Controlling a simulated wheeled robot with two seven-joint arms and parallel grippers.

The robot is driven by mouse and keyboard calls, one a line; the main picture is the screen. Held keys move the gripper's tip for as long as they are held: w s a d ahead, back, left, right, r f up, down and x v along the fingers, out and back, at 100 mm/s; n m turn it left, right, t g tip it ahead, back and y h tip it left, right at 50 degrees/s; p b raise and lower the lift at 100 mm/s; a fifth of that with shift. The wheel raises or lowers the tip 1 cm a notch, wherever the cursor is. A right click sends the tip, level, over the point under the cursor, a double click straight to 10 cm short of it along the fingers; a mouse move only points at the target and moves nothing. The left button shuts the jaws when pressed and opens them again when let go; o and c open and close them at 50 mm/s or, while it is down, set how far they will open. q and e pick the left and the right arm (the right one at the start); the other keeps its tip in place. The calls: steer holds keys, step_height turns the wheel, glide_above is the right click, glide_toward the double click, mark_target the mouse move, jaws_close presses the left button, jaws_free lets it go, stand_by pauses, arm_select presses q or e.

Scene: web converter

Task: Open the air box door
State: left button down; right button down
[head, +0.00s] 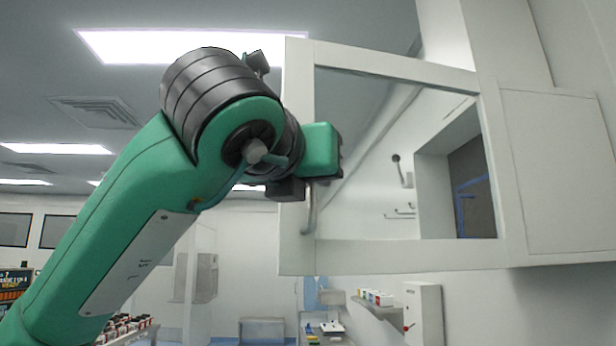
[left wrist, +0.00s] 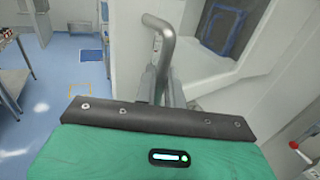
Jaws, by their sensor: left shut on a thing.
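The air box door (head: 296,255) is a white frame around a clear pane, high on the right half of the head view. A grey metal bar handle (head: 309,212) sits on its left side. My left gripper (head: 310,182) is at the upper part of this handle and shut on it. In the left wrist view the bent handle (left wrist: 165,30) rises from between the fingers of my left gripper (left wrist: 168,88). My right gripper is in neither view.
The white air box housing (head: 560,175) adjoins the door on the right. Below are a wall shelf with small boxes (head: 375,297) and a white wall cabinet (head: 424,312). In the left wrist view, blue floor (left wrist: 60,75) is open at the left beside a metal table (left wrist: 12,75).

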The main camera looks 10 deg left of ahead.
arm_select(q)
steer(key=c, duration=1.6)
jaws_free()
steer(key=shift+d, duration=0.25)
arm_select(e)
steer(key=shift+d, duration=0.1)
